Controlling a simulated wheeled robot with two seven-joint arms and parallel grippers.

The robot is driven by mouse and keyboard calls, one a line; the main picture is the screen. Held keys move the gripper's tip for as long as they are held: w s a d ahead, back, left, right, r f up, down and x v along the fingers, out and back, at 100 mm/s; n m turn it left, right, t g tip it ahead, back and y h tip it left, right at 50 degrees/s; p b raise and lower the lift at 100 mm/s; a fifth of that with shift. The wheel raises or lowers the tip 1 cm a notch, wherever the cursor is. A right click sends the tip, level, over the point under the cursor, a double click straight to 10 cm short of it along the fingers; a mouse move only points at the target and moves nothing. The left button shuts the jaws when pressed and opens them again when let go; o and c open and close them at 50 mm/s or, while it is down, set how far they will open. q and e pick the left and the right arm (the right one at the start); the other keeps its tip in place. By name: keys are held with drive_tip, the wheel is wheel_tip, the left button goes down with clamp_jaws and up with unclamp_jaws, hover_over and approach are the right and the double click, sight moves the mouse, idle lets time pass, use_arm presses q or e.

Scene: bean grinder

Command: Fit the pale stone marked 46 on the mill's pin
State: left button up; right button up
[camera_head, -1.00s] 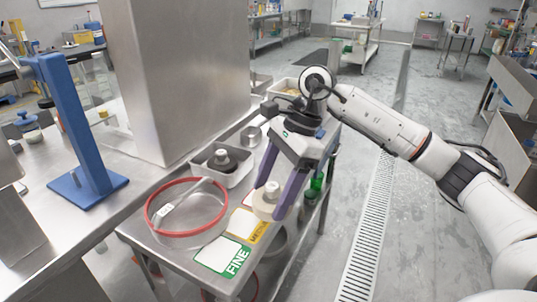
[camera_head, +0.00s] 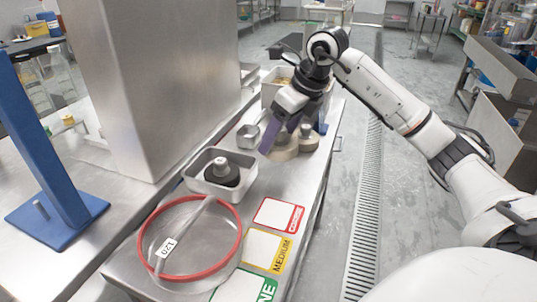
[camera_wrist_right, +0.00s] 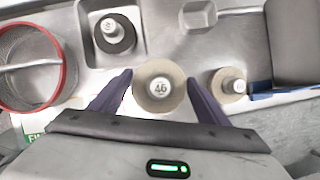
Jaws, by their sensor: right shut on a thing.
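The pale round stone marked 46 (camera_wrist_right: 160,88) sits between the fingers of my right gripper (camera_wrist_right: 159,82) in the right wrist view, its number facing the camera. In the head view, my right gripper (camera_head: 283,142) is shut on this stone (camera_head: 284,150), over the far part of the steel table. Whether the stone touches the table I cannot tell. The pin is bare. My left gripper is out of view.
Another pale stone with a knob (camera_head: 307,138) stands beside the held one. A dark stone (camera_head: 222,174) sits in a metal tray (camera_head: 196,186). A red-rimmed sieve (camera_head: 240,232) and coloured cards (camera_head: 278,214) lie nearer. A large steel housing (camera_head: 150,90) rises between the stand and my gripper.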

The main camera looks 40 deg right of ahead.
drive_tip(key=f, duration=0.2)
drive_tip(key=shift+s+f, duration=0.25)
drive_tip(key=shift+f, duration=0.1)
drive_tip(key=shift+w+f+b, duration=0.1)
drive_tip(key=shift+f+b, duration=0.4)
drive_tip(key=shift+f, duration=1.9)
drive_tip(key=o, duration=1.5)
drive_tip(key=shift+f, duration=0.1)
